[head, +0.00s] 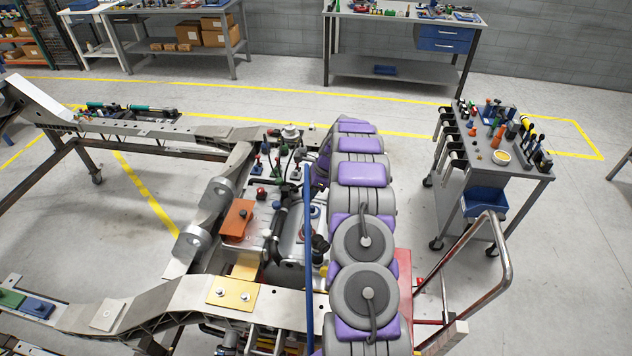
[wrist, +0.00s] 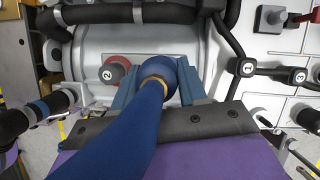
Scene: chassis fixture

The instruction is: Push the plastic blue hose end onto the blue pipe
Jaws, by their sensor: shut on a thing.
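The blue hose (wrist: 135,128) runs up from the bottom of the wrist view, between the jaws of my gripper (wrist: 158,78). Its wider, rounded blue end (wrist: 158,69) has a tan ring below it. My gripper is shut on the hose end, one blue-grey jaw on each side. The hose end is in front of a grey cylindrical tank (wrist: 90,48). No separate blue pipe shows clearly; I cannot tell whether the end touches one. In the head view the hose (head: 309,265) is a thin upright blue line beside my arm, which hides the gripper.
A red-collared fitting marked 2 (wrist: 114,72) is close to the left jaw. Black fittings marked 1 (wrist: 246,67) and 3 (wrist: 297,76) are at right. A black pipe with a blue band (wrist: 38,110) is at left. A tool cart (head: 500,165) stands right of the chassis (head: 180,295).

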